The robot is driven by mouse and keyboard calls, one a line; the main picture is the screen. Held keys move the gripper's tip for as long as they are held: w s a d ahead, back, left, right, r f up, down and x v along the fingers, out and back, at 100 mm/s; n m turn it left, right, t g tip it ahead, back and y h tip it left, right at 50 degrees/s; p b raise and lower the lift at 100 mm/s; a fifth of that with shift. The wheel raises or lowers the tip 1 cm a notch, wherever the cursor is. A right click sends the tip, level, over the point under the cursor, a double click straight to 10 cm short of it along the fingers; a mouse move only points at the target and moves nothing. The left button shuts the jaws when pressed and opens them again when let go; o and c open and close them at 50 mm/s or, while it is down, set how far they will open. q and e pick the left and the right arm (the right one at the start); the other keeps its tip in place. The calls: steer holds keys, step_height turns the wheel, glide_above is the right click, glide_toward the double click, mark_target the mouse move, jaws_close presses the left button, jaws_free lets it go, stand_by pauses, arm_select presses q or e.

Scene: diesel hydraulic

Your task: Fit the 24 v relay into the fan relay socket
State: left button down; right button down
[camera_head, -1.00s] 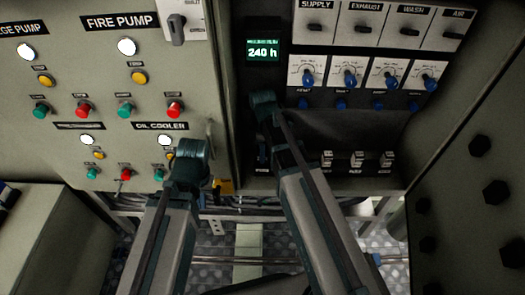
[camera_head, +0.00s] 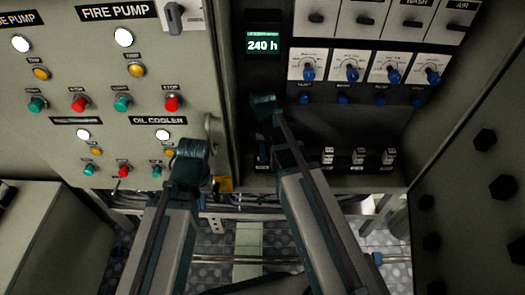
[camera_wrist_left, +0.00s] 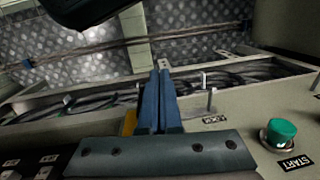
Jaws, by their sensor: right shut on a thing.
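My left gripper (camera_wrist_left: 157,100) shows in the left wrist view as two blue fingers lying together with nothing seen between them. My right arm's end (camera_head: 264,103) reaches into the dark recess under the 240 h display (camera_head: 263,45). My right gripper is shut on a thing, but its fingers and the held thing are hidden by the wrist. Small pale relay-like blocks (camera_head: 328,156) stand in a row at the bottom of the recess. The fan relay socket cannot be made out.
A grey cabinet door with lamps and buttons (camera_head: 122,103) is on the left, its handle (camera_head: 210,128) beside my left wrist. A yellow part (camera_head: 223,183) is near that wrist. Dials (camera_head: 351,71) overhang the recess. A bolted panel (camera_head: 483,140) bounds the right.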

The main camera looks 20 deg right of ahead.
steer(key=shift+c, duration=1.3)
jaws_free()
step_height(320, 180, up, 8)
steer(key=p, duration=0.7)
steer(key=shift+f+p, duration=0.2)
steer(key=shift+p, duration=0.15)
steer(key=shift+s+f, duration=0.1)
